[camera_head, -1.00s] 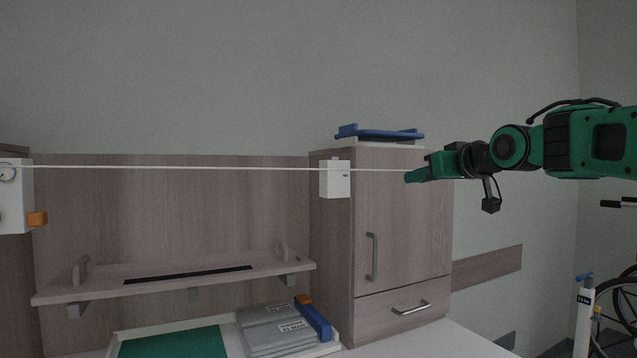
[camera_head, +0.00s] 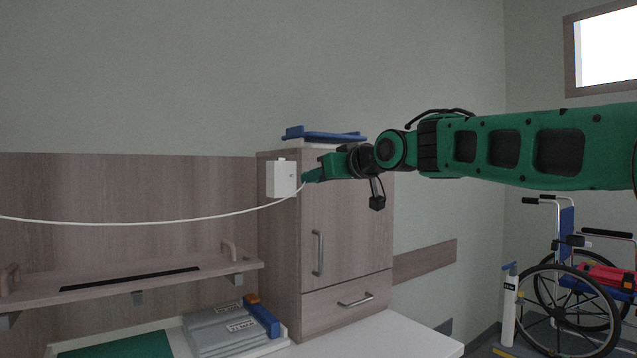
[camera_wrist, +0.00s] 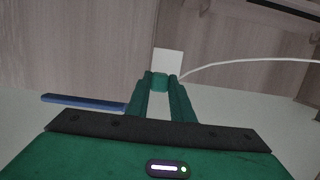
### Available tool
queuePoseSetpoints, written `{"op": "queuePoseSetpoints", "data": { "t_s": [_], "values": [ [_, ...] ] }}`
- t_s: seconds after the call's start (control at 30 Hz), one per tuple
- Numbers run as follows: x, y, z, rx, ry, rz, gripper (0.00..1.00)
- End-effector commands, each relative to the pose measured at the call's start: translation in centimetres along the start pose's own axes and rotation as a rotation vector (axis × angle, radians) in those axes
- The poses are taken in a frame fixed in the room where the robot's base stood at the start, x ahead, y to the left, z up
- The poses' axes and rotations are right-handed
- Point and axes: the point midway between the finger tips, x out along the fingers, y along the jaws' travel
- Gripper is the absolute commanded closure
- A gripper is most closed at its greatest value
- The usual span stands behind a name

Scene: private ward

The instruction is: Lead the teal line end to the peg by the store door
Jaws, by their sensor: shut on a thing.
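My gripper (camera_head: 308,176) is shut on the teal line end (camera_wrist: 160,82), which shows between the fingertips in the wrist view. The line (camera_head: 130,222) is white; it leaves the fingertips and sags to the left edge of the head view. It also runs off to the right in the wrist view (camera_wrist: 240,62). A white box (camera_head: 280,179) is on the wood by the cabinet's left side, just left of my fingertips. It shows beyond the fingertips in the wrist view (camera_wrist: 168,60). I cannot tell whether they touch. I cannot make out a peg clearly.
A wooden cabinet (camera_head: 350,230) with a door and drawer stands behind my gripper, a blue tray (camera_head: 325,135) on its top. A shelf (camera_head: 130,280) is at lower left, grey folders (camera_head: 217,328) below it. A wheelchair (camera_head: 570,290) stands at right. The wall above is clear.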

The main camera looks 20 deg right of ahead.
Motion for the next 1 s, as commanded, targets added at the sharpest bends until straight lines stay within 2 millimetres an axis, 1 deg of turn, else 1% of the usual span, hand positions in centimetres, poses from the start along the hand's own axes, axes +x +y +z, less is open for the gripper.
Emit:
{"op": "queuePoseSetpoints", "data": {
  "t_s": [0.17, 0.6, 0.8, 1.0],
  "values": [
    [1.0, 0.0, -0.3, -0.001, 0.000, -0.001, 1.00],
    [4.5, 0.0, -0.9, -0.001, 0.000, -0.001, 1.00],
    [5.2, 0.0, -1.1, -0.001, 0.001, 0.000, 1.00],
    [5.5, 0.0, -1.2, 0.000, 0.001, 0.000, 1.00]
  ]
}}
